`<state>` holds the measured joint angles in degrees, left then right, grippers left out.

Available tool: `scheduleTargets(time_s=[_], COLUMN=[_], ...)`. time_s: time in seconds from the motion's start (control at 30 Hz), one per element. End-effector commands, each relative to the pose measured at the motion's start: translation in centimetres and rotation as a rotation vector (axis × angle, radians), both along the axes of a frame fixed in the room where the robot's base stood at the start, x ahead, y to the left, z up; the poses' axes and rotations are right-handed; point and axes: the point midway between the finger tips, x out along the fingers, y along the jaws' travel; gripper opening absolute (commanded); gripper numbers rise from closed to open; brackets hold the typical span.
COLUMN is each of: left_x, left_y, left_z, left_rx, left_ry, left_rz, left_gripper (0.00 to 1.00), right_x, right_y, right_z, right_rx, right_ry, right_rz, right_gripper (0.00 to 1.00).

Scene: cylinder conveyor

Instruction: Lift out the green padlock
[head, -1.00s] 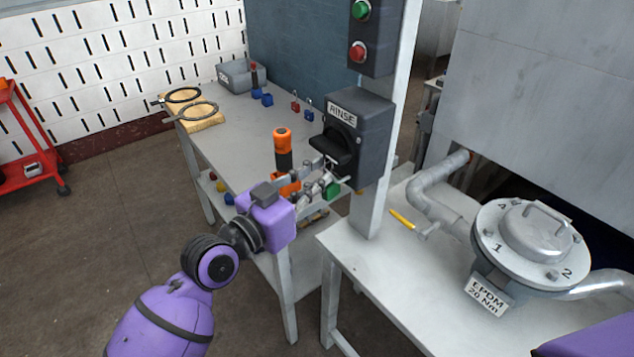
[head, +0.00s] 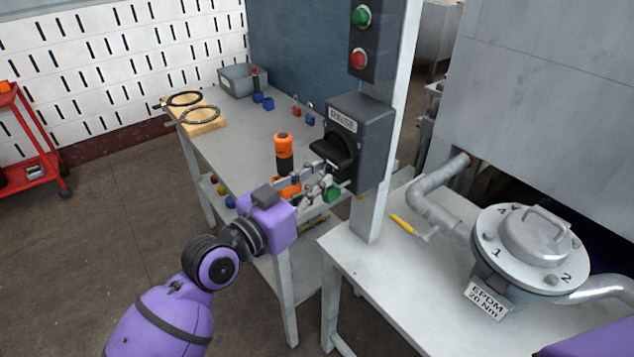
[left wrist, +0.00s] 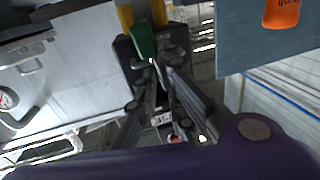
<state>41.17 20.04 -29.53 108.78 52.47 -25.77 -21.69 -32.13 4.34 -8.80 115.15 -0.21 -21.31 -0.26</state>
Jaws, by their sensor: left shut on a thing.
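The green padlock (head: 333,195) is at the front of the RINSE switch box (head: 360,145), just below its black handle (head: 333,152). My left gripper (head: 330,180) is shut on the padlock, and its fingers partly cover it. The padlock's green body also shows in the left wrist view (left wrist: 144,42), between the fingertips. The shackle is mostly hidden by the fingers, so I cannot tell how it sits in the handle. My right gripper is out of view.
An orange and black tool (head: 284,153) stands close behind my left gripper. The grey bench (head: 240,140) holds small padlocks and a grey bin (head: 240,78). A flanged vessel (head: 520,240) with a yellow-handled valve (head: 405,226) stands at right.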

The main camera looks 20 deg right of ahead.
Motion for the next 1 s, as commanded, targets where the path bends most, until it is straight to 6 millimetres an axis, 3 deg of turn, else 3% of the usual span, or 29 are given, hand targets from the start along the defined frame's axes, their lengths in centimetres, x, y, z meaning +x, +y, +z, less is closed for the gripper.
scheduleTargets(time_s=[1.0], left_x=[-1.1], left_y=[3.3], left_z=[0.0], left_rx=[-0.001], left_ry=[-0.001], left_rz=[0.001], left_gripper=[0.0], right_x=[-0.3], right_y=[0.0], right_z=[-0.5], right_rx=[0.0], right_ry=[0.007], right_rz=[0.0], right_gripper=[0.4])
